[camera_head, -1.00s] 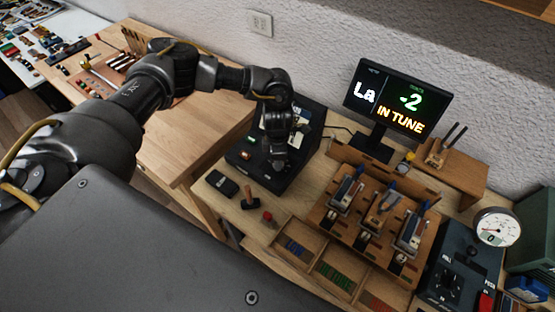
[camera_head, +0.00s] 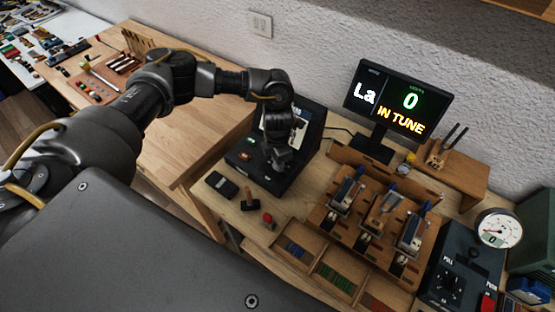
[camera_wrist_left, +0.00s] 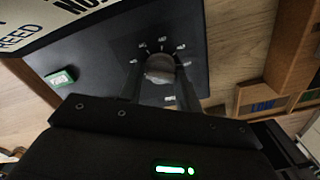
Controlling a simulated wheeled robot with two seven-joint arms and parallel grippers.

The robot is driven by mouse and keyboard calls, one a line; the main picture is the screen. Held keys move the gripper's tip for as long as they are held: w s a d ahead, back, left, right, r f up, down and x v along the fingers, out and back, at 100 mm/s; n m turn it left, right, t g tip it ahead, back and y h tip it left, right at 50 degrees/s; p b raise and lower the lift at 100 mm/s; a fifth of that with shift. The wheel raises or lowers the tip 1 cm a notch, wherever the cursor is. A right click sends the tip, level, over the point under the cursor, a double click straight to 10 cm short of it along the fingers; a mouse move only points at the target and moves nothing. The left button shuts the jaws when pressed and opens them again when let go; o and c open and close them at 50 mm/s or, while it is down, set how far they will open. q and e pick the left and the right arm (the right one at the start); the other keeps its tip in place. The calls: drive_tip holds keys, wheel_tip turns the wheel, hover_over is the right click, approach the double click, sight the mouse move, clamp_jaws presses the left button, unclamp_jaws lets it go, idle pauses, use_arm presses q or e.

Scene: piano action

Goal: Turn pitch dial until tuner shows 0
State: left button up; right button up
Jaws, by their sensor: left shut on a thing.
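The tuner screen (camera_head: 398,98) stands at the back of the bench and reads "La", a green 0 and "IN TUNE". The pitch dial (camera_wrist_left: 160,68) is a round grey knob on a dark panel with pale marks around it, seen in the left wrist view. My left gripper (camera_wrist_left: 160,78) is shut on the dial, one finger on each side. In the head view my left gripper (camera_head: 280,160) reaches down onto the black device (camera_head: 255,178) and hides the dial. My right gripper is not in view.
A wooden rack (camera_head: 350,218) with metal-and-blue parts stands right of the device. A dark box (camera_head: 225,184), a small hammer (camera_head: 250,200) and a red-topped piece (camera_head: 268,219) lie in front. A round gauge (camera_head: 498,228) is at far right.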

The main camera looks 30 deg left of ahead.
use_arm(q)
drive_tip(key=o, duration=1)
drive_tip(key=shift+c, duration=0.2)
wheel_tip(320, 180, up, 11)
drive_tip(key=b, duration=0.2)
drive_tip(key=shift+f, duration=0.15)
